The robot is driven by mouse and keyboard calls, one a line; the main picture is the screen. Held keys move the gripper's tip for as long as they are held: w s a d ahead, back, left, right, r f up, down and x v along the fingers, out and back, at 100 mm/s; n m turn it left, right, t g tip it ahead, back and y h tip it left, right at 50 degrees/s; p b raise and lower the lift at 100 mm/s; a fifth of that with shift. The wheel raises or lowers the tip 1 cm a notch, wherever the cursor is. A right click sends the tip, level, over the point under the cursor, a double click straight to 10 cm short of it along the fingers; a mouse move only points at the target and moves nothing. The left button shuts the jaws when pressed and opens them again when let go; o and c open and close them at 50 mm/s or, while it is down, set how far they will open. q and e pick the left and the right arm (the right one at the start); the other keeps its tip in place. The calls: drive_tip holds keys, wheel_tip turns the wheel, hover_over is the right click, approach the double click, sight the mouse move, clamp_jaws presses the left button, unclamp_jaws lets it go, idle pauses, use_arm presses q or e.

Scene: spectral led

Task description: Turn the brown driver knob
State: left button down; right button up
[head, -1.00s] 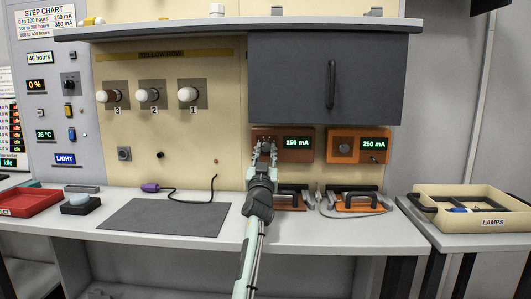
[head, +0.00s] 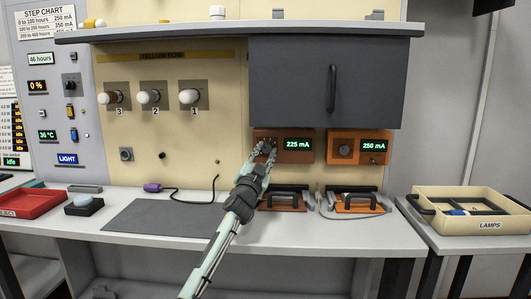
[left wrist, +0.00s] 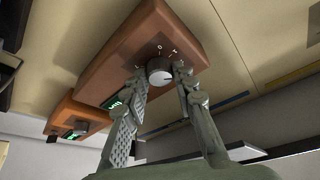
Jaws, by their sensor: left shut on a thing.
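The brown driver (head: 298,157) is mounted on the cream wall panel below the dark cabinet, and its green display reads 225 mA. In the left wrist view its brown box (left wrist: 150,50) carries a round grey knob (left wrist: 160,72) with small marks around it. My left gripper (head: 264,150) reaches up to the box's left part, hiding the knob in the head view. In the left wrist view its two fingers (left wrist: 161,78) stand on either side of the knob, shut on it. My right gripper is not in view.
An orange driver (head: 360,147) reading 250 mA hangs to the right. The dark cabinet (head: 290,85) juts out above. Black-handled fixtures (head: 352,203) stand on the counter below. A grey mat (head: 165,217) lies on the left and a lamps tray (head: 487,225) stands at the right.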

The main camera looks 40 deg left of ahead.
use_arm(q)
drive_tip(key=shift+m+h, duration=0.4)
drive_tip(key=shift+m, duration=0.7)
drive_tip(key=c, duration=1.2)
unclamp_jaws()
drive_tip(key=v, duration=1.2)
drive_tip(key=shift+s+a, duration=0.1)
